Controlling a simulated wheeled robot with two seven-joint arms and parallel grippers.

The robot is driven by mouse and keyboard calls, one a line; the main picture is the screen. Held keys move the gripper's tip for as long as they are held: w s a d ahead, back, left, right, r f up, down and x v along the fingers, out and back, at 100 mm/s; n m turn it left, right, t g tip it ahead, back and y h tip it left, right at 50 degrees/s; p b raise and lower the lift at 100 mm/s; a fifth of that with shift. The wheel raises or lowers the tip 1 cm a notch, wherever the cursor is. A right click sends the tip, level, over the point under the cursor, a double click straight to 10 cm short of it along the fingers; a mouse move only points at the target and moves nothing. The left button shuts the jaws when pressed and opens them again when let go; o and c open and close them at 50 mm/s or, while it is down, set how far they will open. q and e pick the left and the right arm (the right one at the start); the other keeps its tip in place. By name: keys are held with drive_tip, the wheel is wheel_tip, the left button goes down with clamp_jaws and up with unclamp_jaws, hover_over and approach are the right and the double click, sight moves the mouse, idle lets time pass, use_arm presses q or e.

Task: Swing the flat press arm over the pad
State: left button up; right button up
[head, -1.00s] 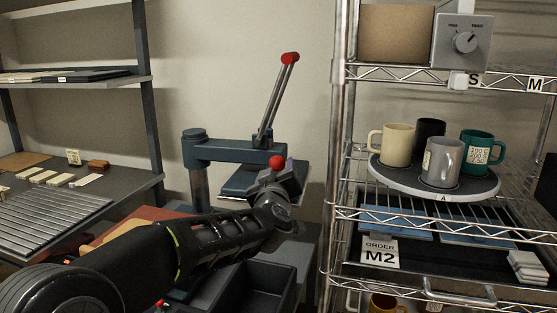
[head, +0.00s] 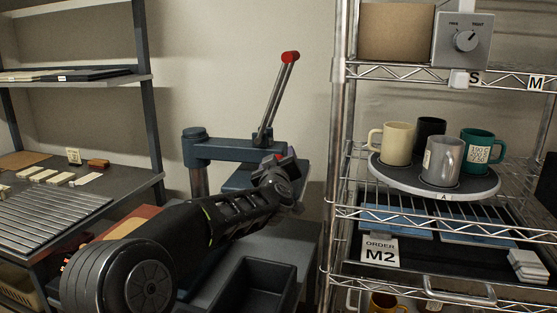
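The flat press stands in the middle of the head view. Its blue press arm (head: 232,150) reaches right from the post (head: 198,180). A long lever (head: 276,98) with a red knob (head: 290,57) rises from the arm. The blue upper plate (head: 238,180) hangs below the arm, partly hidden by my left arm. My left gripper (head: 281,163) is at the right end of the press arm, over its red front knob, of which only a sliver shows. Its fingers are too hidden to tell open from shut. The pad is not clearly visible. My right gripper is out of view.
A dark tray (head: 257,262) sits in front of the press. A wire rack on the right holds a round turntable (head: 394,175) with several mugs. Shelves (head: 100,195) with flat goods stand on the left.

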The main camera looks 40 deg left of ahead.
use_arm(q)
clamp_jaws()
idle(0.4)
idle(0.4)
